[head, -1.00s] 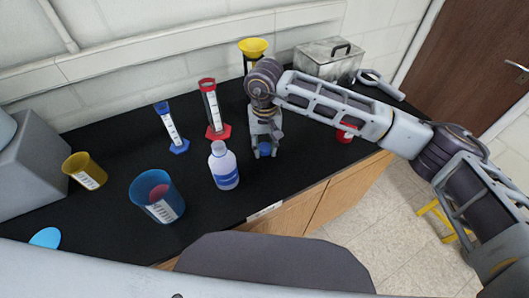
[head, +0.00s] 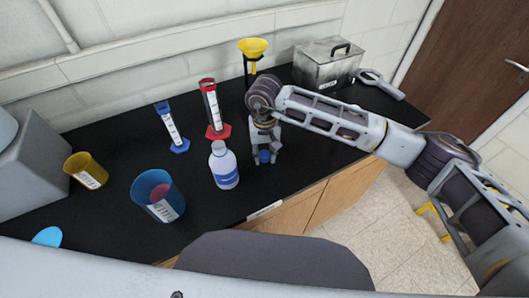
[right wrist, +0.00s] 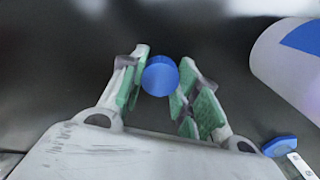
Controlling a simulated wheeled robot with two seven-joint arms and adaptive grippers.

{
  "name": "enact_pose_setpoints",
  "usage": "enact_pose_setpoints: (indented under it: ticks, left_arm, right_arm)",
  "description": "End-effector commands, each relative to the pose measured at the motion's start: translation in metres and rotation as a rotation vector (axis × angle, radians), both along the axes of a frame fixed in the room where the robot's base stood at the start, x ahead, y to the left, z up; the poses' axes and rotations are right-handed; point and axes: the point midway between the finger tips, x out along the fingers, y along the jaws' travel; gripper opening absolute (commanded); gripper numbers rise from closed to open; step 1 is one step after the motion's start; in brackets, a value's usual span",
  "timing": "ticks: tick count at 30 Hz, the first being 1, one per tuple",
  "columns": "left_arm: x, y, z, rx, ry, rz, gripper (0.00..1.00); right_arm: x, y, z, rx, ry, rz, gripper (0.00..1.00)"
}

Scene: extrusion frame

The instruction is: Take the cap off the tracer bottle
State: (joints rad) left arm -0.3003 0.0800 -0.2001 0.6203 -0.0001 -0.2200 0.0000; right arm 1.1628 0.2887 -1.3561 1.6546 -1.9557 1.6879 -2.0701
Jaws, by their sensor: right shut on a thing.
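The tracer bottle (head: 223,166), white with a blue label, stands upright on the black bench in the head view. Its pale neck shows no cap on it. Part of its side shows at the right of the right wrist view (right wrist: 290,65). My right gripper (head: 264,155) is to the right of the bottle, pointing down. It is shut on a blue cap (right wrist: 160,76), held between the fingertips, apart from the bottle. Whether the cap touches the bench cannot be told. My left gripper is not in view.
A blue beaker (head: 155,190) and a yellow beaker (head: 87,170) stand to the left. Blue (head: 170,128) and red (head: 212,110) cylinders stand behind the bottle. A yellow funnel (head: 254,47) and metal box (head: 326,66) are at the back. Bare bench lies near the front edge (head: 245,200).

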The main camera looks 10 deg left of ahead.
Motion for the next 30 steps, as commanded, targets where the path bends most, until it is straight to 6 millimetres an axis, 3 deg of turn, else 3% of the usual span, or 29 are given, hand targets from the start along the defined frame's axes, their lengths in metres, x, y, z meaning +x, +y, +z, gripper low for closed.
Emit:
enact_pose_setpoints:
  ticks: [3, 4, 9, 26, 30]
  left_arm:
    - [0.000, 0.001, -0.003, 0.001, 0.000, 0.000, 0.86]
    - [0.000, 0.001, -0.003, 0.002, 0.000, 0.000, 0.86]
    - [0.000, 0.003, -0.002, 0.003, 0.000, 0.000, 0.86]
    - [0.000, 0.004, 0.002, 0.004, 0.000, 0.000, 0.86]
    - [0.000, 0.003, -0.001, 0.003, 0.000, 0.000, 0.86]
  right_arm:
    - [0.000, 0.000, -0.002, 0.000, 0.000, 0.000, 0.03]
    - [0.000, 0.000, -0.002, 0.000, 0.000, 0.000, 0.33]
    - [0.000, 0.000, -0.001, 0.000, 0.000, 0.000, 0.53]
    - [0.000, 0.000, 0.002, 0.000, 0.001, 0.000, 0.53]
    - [0.001, 0.000, 0.012, 0.000, -0.002, 0.000, 0.53]
